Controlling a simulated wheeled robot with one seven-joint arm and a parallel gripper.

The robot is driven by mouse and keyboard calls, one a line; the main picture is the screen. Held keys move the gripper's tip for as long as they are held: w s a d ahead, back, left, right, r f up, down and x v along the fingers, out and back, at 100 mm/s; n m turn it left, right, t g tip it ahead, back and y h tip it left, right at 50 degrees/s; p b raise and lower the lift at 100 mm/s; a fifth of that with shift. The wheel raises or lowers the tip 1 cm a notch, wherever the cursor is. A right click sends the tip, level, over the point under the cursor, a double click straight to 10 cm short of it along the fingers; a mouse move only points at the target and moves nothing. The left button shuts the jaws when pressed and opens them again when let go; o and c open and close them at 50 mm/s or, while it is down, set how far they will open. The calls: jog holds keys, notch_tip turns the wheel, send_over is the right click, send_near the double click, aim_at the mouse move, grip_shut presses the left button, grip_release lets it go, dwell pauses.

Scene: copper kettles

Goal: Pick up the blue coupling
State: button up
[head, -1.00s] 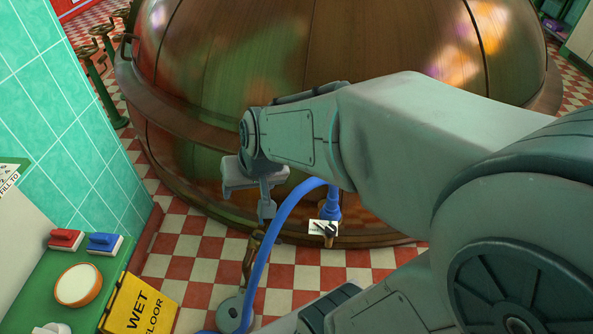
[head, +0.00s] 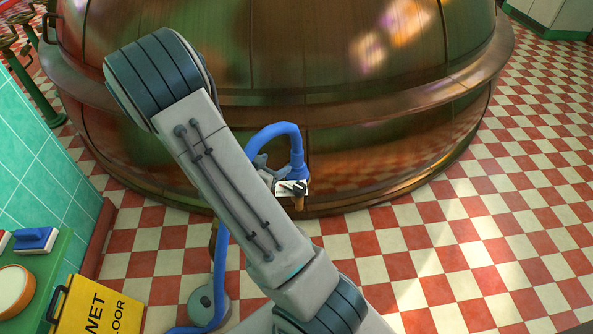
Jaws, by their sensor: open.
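The blue coupling (head: 297,168) is at the end of the blue hose, low against the front of the copper kettle (head: 380,120). The hose arches up from it to the left and then drops behind my arm. A small white tag (head: 291,187) with a dark mark hangs just below the coupling. A grey part of my gripper (head: 265,168) shows just left of the coupling, under the hose's arch. Most of the gripper is hidden behind my arm link. It is open, and I cannot tell whether it touches the coupling.
A yellow wet-floor sign (head: 95,308) stands at lower left beside a green bench (head: 50,285) with a blue-topped block (head: 34,240) and a round bowl (head: 14,290). A grey disc (head: 203,305) lies near the hose. The checkered floor (head: 450,260) at right is clear.

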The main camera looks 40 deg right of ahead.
aim_at(292, 156)
jog(key=x, duration=0.3)
jog(key=b+x, duration=0.1)
jog(key=x, duration=0.4)
jog(key=shift+s+d+f+b, duration=0.1)
jog(key=shift+s+d+b, duration=0.1)
jog(key=shift+d+b, duration=0.2)
jog(key=shift+s+b+x, duration=0.15)
jog(key=shift+b+x, duration=0.2)
jog(key=shift+x, duration=1)
jog(key=shift+s+b+x, duration=0.1)
jog(key=shift+b+x, duration=0.25)
jog(key=shift+x, duration=0.95)
jog(key=shift+f, duration=0.1)
jog(key=c, duration=1)
